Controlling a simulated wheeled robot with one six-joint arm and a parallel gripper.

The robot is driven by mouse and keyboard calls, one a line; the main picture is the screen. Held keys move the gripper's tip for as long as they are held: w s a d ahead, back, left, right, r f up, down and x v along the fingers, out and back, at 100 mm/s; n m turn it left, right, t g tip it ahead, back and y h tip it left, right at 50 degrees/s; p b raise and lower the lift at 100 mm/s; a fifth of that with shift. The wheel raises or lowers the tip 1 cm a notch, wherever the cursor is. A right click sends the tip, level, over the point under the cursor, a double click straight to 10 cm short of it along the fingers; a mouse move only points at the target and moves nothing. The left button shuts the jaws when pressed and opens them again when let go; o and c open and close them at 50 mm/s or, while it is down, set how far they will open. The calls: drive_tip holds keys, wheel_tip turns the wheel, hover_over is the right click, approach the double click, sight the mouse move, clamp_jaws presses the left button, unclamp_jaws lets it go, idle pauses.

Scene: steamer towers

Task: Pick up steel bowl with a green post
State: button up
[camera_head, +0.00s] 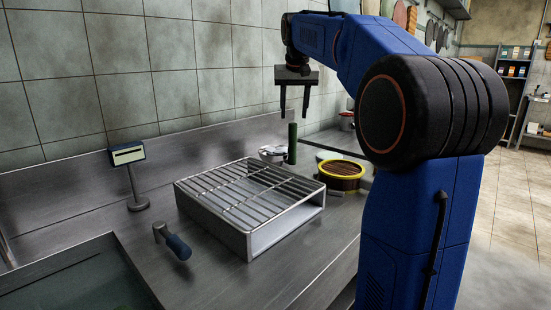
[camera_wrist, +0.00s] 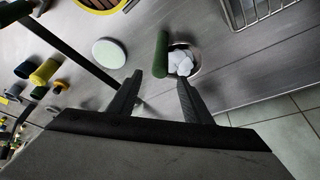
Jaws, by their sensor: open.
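The steel bowl (camera_head: 270,151) stands on the counter behind the wire rack, with its upright green post (camera_head: 292,143) at its right side. In the wrist view the bowl (camera_wrist: 197,72) holds white rounded pieces (camera_wrist: 181,62), and the green post (camera_wrist: 161,55) stands at its left edge. My gripper (camera_head: 293,112) is open and empty, pointing down above the post and bowl. In the wrist view my gripper (camera_wrist: 160,80) has its fingers spread, with the post showing between the tips and the right finger overlapping the bowl's edge.
A wire-topped steel rack (camera_head: 250,195) stands in front of the bowl. A yellow-rimmed round basket (camera_head: 341,174) is to the right. A small sign stand (camera_head: 130,165) and a blue-handled tool (camera_head: 175,243) are at left. A pale disc (camera_wrist: 109,53) lies near the post. The tiled wall (camera_head: 150,60) is behind.

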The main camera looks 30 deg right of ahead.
sight(293, 124)
drive_tip(key=shift+x, duration=1.8)
drive_tip(key=shift+s, duration=0.1)
clamp_jaws()
wheel_tip(293, 124, up, 10)
drive_tip(key=c, duration=0.9)
unclamp_jaws()
clamp_jaws()
